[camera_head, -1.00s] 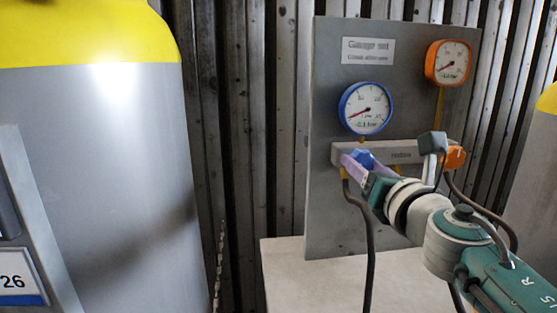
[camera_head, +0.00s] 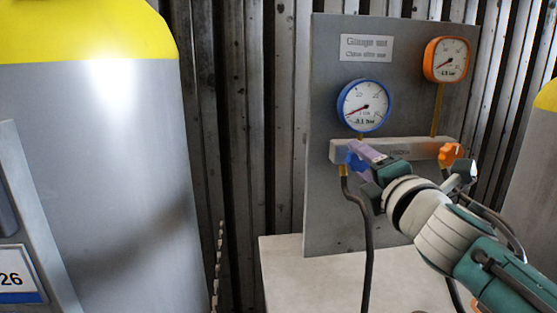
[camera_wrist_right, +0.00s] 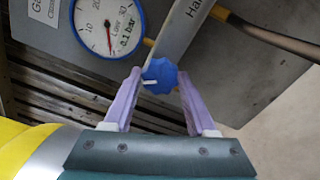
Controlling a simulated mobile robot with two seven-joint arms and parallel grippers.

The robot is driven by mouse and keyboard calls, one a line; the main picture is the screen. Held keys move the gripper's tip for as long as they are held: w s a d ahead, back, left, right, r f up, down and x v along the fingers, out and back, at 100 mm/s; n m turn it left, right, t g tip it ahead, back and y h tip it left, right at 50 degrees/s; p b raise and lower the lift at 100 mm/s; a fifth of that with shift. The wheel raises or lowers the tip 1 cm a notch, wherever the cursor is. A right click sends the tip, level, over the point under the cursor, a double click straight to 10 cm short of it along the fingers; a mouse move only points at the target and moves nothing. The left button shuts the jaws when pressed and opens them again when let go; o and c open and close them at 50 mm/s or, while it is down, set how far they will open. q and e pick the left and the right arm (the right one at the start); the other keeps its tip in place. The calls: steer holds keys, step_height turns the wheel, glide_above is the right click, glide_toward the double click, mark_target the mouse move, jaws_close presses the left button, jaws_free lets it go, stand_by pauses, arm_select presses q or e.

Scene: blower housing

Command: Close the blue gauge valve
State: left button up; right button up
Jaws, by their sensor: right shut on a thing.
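The blue gauge valve (camera_head: 357,163) is a small lobed knob on the left end of the grey manifold bar (camera_head: 400,150), below the blue-rimmed gauge (camera_head: 363,105). My right gripper (camera_head: 362,157) reaches it from the right and partly covers it. In the right wrist view the blue knob (camera_wrist_right: 160,76) sits between the tips of the two purple fingers of my right gripper (camera_wrist_right: 159,80), which is shut on it. A white mark shows on the knob's face. The blue gauge's needle points low left, with a reading near 0.1 bar. My left gripper is not in view.
An orange knob (camera_head: 450,154) sits on the bar's right end, below an orange gauge (camera_head: 446,59). Dark hoses (camera_head: 366,240) hang below the bar. A large grey cylinder with a yellow top (camera_head: 110,150) stands at left. The pale bench top (camera_head: 300,270) is partly bare.

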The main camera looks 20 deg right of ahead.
steer(key=m, duration=0.4)
steer(key=shift+m, duration=1.2)
steer(key=o, duration=1.4)
